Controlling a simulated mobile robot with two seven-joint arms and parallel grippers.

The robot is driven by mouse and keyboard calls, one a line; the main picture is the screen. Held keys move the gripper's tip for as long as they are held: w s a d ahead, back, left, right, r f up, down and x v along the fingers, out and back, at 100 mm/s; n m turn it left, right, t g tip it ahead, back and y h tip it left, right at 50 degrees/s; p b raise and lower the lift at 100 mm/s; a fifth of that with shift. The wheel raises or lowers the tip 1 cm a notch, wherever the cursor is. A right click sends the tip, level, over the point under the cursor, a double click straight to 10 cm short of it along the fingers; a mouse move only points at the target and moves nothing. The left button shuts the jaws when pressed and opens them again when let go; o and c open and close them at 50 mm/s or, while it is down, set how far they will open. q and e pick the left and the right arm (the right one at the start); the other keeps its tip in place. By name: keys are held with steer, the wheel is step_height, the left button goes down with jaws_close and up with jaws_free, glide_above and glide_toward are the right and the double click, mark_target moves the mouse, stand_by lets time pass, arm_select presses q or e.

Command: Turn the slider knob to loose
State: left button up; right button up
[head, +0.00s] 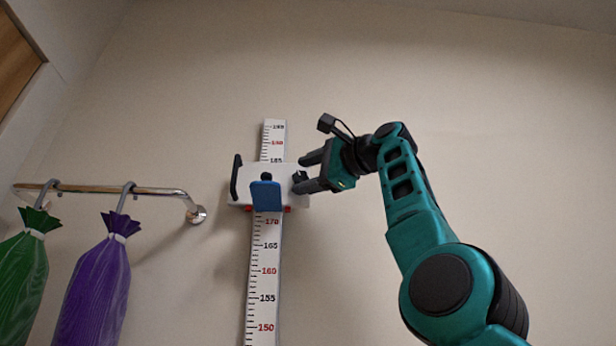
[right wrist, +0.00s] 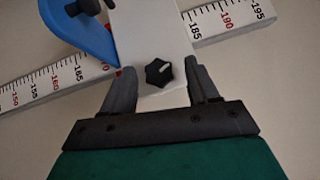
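The slider (head: 240,188) is a white block on a vertical height scale (head: 264,270), with a blue flap (head: 266,195) in front and a black handle on its left. Its black knob (head: 299,177) is on the right side of the block. In the right wrist view the knob (right wrist: 159,73) is a lobed black dial with a light pointer mark. My right gripper (head: 309,172) is open at the slider's right side. In the right wrist view its fingers (right wrist: 160,85) stand either side of the knob, with gaps between. My left gripper is not in view.
A metal rail (head: 100,189) on the wall at left carries a green bag (head: 24,260) and a purple bag (head: 97,285) on hooks. The wall (head: 500,150) right of the scale is bare apart from my arm in front of it.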

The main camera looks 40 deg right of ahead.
steer(key=shift+s+f, duration=0.15)
steer(key=shift+s, duration=0.05)
steer(key=s+d+f+b, duration=0.1)
steer(key=s+b, duration=0.3)
steer(key=s, duration=0.8)
steer(key=shift+s+f, duration=0.15)
steer(key=shift+s, duration=0.05)
